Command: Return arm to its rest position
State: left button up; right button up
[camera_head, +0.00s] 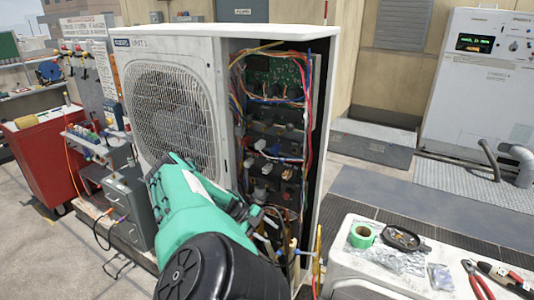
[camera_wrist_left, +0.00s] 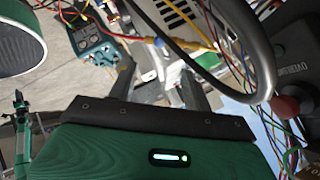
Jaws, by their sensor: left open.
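My left arm (camera_head: 200,205), green with a black joint, comes up from the bottom of the head view, in front of the open condenser unit (camera_head: 215,38). Its gripper end is mostly hidden behind the arm, near the lower part of the wiring bay (camera_head: 272,130). In the left wrist view my left gripper (camera_wrist_left: 157,78) has two grey fingers apart, with several wires and a yellow lead with a red part (camera_wrist_left: 158,42) showing beyond and between them. I see nothing clearly held. My right gripper is in neither view.
A red cart (camera_head: 45,150) stands at left. In the wrist view, a grey hose loop (camera_wrist_left: 262,60) and a teal device (camera_wrist_left: 95,46) are close to the fingers.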

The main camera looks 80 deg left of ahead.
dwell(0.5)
pick_arm(q)
jog(key=s+d+f+n+y, duration=0.1)
jog(key=s+f+n+y, duration=0.2)
jog(key=s+f, duration=0.4)
jog(key=s+d+f+n+y, duration=0.15)
jog(key=s+f, duration=0.35)
jog(key=f, duration=0.5)
jog(key=s+d+f+n+g+y, duration=0.25)
jog(key=s+d+f+n, duration=0.2)
jog(key=d+f, duration=0.65)
jog(key=d+f+g+h, duration=0.1)
jog(key=d+f, duration=0.4)
jog(key=d, duration=0.7)
jog(key=d+f+n+g+h, duration=0.1)
jog(key=d+f+g, duration=0.2)
jog(key=d, duration=1)
jog(key=s+d+f+n+g, duration=0.1)
jog(key=d+f+g, duration=0.1)
jog(key=d+f, duration=0.7)
jog(key=d, duration=0.4)
jog(key=shift+d+h, duration=0.25)
jog(key=shift+h, duration=0.15)
